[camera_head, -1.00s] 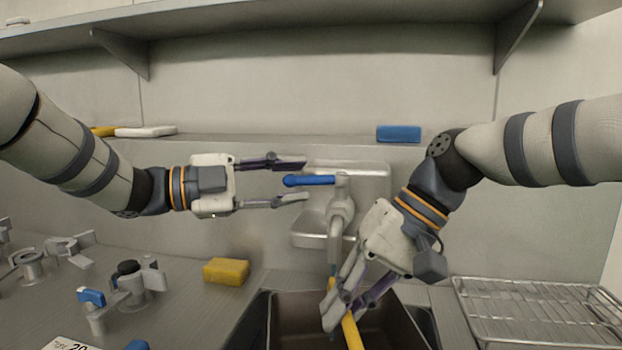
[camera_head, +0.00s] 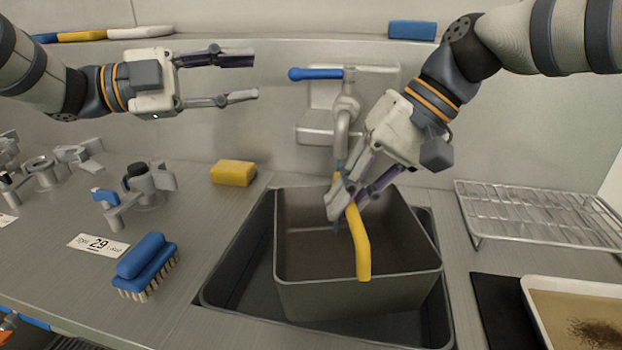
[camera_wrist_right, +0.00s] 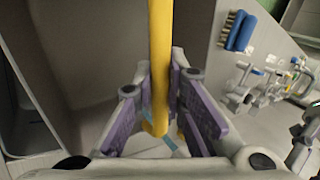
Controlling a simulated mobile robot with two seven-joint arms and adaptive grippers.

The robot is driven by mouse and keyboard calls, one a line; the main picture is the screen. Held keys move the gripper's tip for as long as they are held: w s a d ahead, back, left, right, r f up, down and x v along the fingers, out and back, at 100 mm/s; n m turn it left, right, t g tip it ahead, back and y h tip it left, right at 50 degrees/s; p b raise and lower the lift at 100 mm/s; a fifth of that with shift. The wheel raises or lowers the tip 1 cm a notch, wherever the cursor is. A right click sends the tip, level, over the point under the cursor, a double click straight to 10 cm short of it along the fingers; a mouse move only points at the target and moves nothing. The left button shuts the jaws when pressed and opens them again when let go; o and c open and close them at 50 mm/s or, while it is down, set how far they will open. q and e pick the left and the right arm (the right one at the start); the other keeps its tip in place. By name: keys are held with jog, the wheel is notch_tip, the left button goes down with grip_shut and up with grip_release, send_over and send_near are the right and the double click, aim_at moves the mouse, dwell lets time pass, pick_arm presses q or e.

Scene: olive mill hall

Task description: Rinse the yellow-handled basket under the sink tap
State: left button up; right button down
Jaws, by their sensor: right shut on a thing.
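The basket (camera_head: 350,300) is a dark open box with a yellow handle (camera_head: 362,255), inside the sink (camera_head: 240,290) below the tap. My right gripper (camera_head: 347,208) is shut on the handle, which also shows between its purple pads in the right wrist view (camera_wrist_right: 160,60). The tap (camera_head: 345,112) has a blue lever (camera_head: 315,73) pointing left. A thin bluish streak, like water, shows below its spout, partly hidden by my right gripper. My left gripper (camera_head: 255,78) is open and empty, left of the lever tip and apart from it.
A yellow sponge (camera_head: 233,173), a blue brush (camera_head: 147,265), a card reading 29 (camera_head: 97,245) and metal fittings (camera_head: 140,185) lie on the left counter. A wire rack (camera_head: 535,215) and a tray (camera_head: 585,315) stand at right. A ledge (camera_head: 270,42) runs behind.

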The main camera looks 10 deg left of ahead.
aim_at(323, 74)
dwell(0.5)
pick_arm(q)
jog(key=shift+f, duration=0.1)
grip_shut()
jog(key=s+f+m+t+h, duration=0.1)
jog(key=s+f+m, duration=0.5)
jog(key=m, duration=0.4)
jog(key=w+d+r+m, duration=0.1)
jog(key=w+d+r, duration=0.2)
jog(key=w+d, duration=0.3)
jog(key=shift+w+d+r, duration=0.3)
jog(key=shift+w+d, duration=0.05)
jog(key=shift+d, duration=0.75)
